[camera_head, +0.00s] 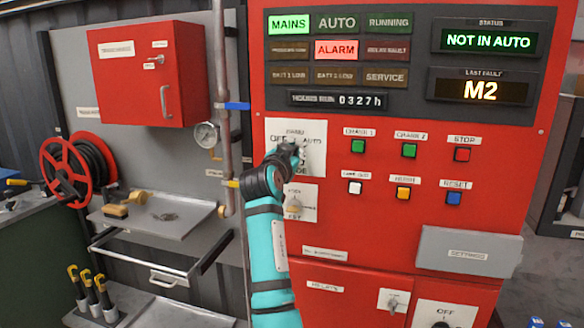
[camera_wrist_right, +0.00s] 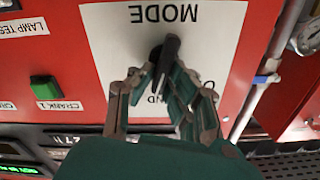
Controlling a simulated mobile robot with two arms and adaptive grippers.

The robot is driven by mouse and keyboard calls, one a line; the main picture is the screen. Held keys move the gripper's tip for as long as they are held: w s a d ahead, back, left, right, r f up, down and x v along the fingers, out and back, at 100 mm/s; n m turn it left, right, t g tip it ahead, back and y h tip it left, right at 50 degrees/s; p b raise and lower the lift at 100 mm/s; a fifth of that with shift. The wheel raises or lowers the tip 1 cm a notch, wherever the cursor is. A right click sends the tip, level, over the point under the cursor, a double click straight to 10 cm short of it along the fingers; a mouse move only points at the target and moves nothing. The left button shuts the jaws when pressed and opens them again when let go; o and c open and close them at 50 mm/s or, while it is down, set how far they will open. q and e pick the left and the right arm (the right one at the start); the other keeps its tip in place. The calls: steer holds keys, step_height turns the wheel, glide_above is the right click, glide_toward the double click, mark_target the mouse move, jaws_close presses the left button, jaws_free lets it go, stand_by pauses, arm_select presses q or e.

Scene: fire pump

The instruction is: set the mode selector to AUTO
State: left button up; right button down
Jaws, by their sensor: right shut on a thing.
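The mode selector's white plate (camera_head: 312,128) is on the red panel, with OFF at left and AUTO at right. My right gripper (camera_head: 288,155) covers much of it in the head view. In the right wrist view the plate (camera_wrist_right: 225,30) appears upside down, with MODE at the top. The black selector knob (camera_wrist_right: 168,52) stands between the fingertips of my right gripper (camera_wrist_right: 160,80), which is shut on it. Which label the knob points to is hard to tell. The status display (camera_head: 489,40) reads NOT IN AUTO. My left gripper is not in view.
Push buttons, including the green CRANK 1 button (camera_head: 358,146), are to the right. The ALARM lamp (camera_head: 336,50) and MAINS lamp (camera_head: 289,24) are lit. A vertical pipe (camera_head: 222,100) runs left of the panel.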

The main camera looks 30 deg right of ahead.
steer(key=m+b, duration=0.3)
steer(key=shift+s+d+f+m, duration=0.15)
steer(key=shift+f+m, duration=0.15)
steer(key=shift+s+m+b, duration=0.1)
steer(key=shift+m+b, duration=1)
steer(key=shift+m, duration=0.1)
steer(key=shift+r, duration=0.1)
steer(key=shift+m, duration=0.3)
steer(key=c, duration=1.3)
jaws_free()
steer(key=shift+d, duration=0.1)
steer(key=shift+c, duration=0.2)
steer(key=v, duration=0.7)
steer(key=shift+s, duration=0.2)
